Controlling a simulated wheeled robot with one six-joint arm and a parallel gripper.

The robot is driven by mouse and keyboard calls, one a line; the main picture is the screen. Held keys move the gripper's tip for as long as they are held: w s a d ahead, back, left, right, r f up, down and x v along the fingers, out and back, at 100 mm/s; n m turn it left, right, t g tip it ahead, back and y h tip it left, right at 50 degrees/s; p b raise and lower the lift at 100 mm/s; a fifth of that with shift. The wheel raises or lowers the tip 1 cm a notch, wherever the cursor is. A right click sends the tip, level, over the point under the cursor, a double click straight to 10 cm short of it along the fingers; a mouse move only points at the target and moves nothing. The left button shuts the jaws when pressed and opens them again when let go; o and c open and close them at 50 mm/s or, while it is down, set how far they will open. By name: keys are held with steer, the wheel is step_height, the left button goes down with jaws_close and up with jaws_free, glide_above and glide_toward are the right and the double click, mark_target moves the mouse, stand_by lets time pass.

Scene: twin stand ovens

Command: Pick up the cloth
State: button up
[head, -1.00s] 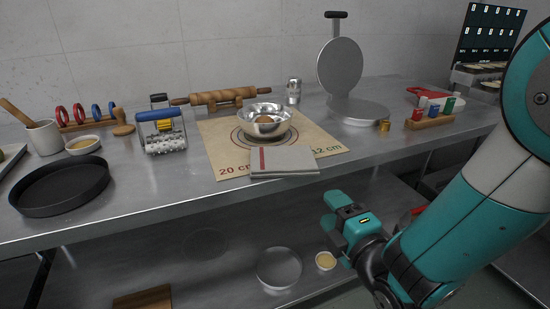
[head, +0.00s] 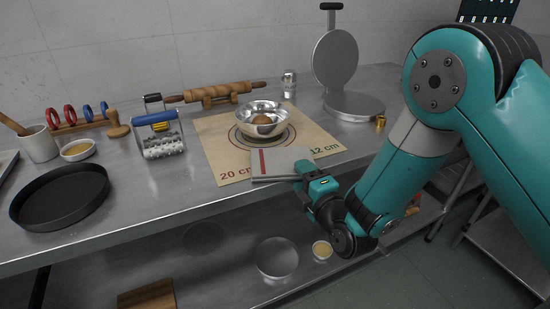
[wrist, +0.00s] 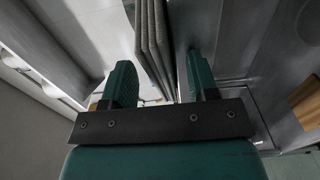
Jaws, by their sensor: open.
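The cloth (head: 275,162) is folded, grey with a red stripe. It lies at the front edge of the printed mat, near the counter edge and in front of the metal bowl. My gripper (head: 304,176) is at the cloth's right front corner in the head view, and part of the cloth is hidden behind it. In the wrist view the folded layers of the cloth (wrist: 153,40) show edge-on between the two open fingers of my gripper (wrist: 160,80). The cloth is closer to the right finger; whether it touches that finger I cannot tell.
A metal bowl (head: 262,122) stands on the mat (head: 222,150) behind the cloth. A rolling pin (head: 215,95) and a waffle iron (head: 340,75) are farther back. A black pan (head: 60,197) and a roller tool (head: 160,137) stand left. A lower shelf (head: 215,270) runs under the counter.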

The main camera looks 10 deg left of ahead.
steer(key=shift+w+d, duration=0.1)
steer(key=shift+d, duration=0.1)
jaws_close()
steer(key=shift+r, duration=0.15)
